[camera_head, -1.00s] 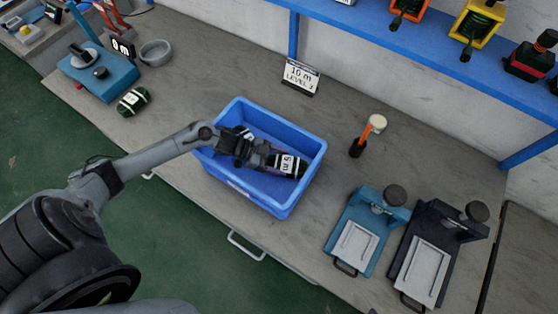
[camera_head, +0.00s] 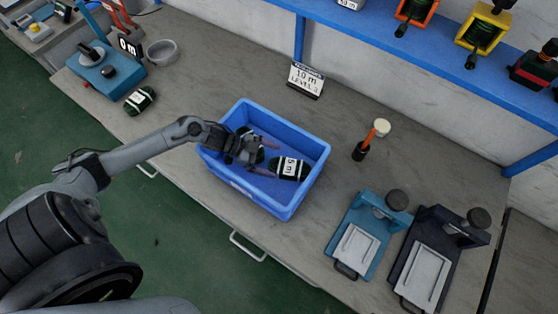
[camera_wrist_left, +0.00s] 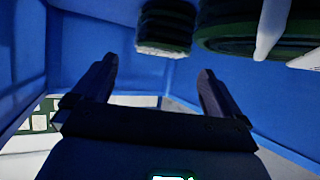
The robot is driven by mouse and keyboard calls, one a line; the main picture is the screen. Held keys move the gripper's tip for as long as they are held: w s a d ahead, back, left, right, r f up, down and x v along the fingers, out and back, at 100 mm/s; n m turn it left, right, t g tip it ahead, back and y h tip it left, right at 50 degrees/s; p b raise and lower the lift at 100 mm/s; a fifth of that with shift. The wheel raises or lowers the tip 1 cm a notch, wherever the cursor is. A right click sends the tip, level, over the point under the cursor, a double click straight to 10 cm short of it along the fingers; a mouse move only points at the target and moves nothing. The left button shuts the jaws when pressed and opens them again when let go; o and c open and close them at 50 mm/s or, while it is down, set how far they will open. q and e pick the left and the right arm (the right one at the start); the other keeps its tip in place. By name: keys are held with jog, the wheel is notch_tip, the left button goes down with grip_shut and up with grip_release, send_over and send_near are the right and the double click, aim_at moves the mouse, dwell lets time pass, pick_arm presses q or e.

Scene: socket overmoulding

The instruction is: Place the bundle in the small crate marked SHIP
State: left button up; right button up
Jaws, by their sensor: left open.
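A blue crate (camera_head: 315,180) stands on the grey bench; I cannot read a SHIP mark on it. A dark green bundle with a white "5 m" label (camera_head: 289,168) lies inside, towards the right. A second dark bundle (camera_head: 245,132) lies at the crate's left back, partly hidden by my gripper. My left gripper (camera_head: 265,158) is open and empty inside the crate, left of the labelled bundle and apart from it. In the left wrist view the open fingers (camera_wrist_left: 157,70) show, with two dark green bundles (camera_wrist_left: 168,28) (camera_wrist_left: 232,32) beyond them against blue walls.
Another dark bundle (camera_head: 140,99) lies on the bench by a teal device (camera_head: 107,70) and a grey ring-shaped bowl (camera_head: 162,52). A "10 m" sign (camera_head: 305,79), a mallet (camera_head: 371,139) and two clamp fixtures (camera_head: 368,235) (camera_head: 434,257) stand around the crate. A blue shelf (camera_head: 430,55) runs behind.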

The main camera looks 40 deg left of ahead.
pick_arm(q)
jog(key=shift+v, duration=1.35)
